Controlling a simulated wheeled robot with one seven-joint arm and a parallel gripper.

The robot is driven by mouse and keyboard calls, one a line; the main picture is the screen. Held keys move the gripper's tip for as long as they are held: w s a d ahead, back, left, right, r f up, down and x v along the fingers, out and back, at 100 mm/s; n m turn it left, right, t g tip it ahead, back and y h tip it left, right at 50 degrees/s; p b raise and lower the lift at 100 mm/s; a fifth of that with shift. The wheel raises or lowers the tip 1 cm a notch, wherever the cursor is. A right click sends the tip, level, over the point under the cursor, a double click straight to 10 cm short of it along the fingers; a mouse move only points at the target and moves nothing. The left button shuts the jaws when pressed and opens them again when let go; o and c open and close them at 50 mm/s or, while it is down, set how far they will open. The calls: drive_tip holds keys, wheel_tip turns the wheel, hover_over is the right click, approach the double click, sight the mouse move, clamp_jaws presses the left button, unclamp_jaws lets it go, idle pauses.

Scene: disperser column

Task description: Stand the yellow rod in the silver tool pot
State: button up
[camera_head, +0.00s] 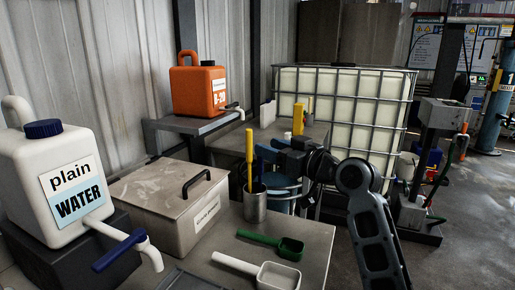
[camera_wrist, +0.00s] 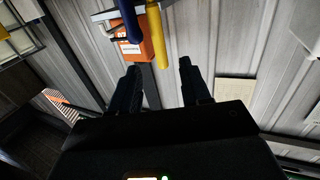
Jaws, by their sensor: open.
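The yellow rod (camera_head: 249,158) stands upright, its lower end inside the mouth of the silver tool pot (camera_head: 255,208) on the grey table. A dark blue handle shows beside it in the pot. My gripper (camera_head: 261,153) is close beside the rod, to its right in the head view. In the wrist view my gripper (camera_wrist: 158,70) is open, its two dark fingers apart with nothing between them. The yellow rod (camera_wrist: 157,36) shows just beyond the fingertips, next to a blue handle (camera_wrist: 132,20). The rod's foot inside the pot is hidden.
A lidded box (camera_head: 165,200) stands left of the pot. A green scoop (camera_head: 275,243) and a white scoop (camera_head: 262,272) lie in front. A white water jug (camera_head: 55,180) is at left, an orange jug (camera_head: 199,90) behind. A caged tank (camera_head: 345,110) stands behind the arm.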

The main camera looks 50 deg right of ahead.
drive_tip(key=shift+s+a+b, duration=0.15)
drive_tip(key=shift+s+b, duration=0.15)
drive_tip(key=shift+s, duration=1.9)
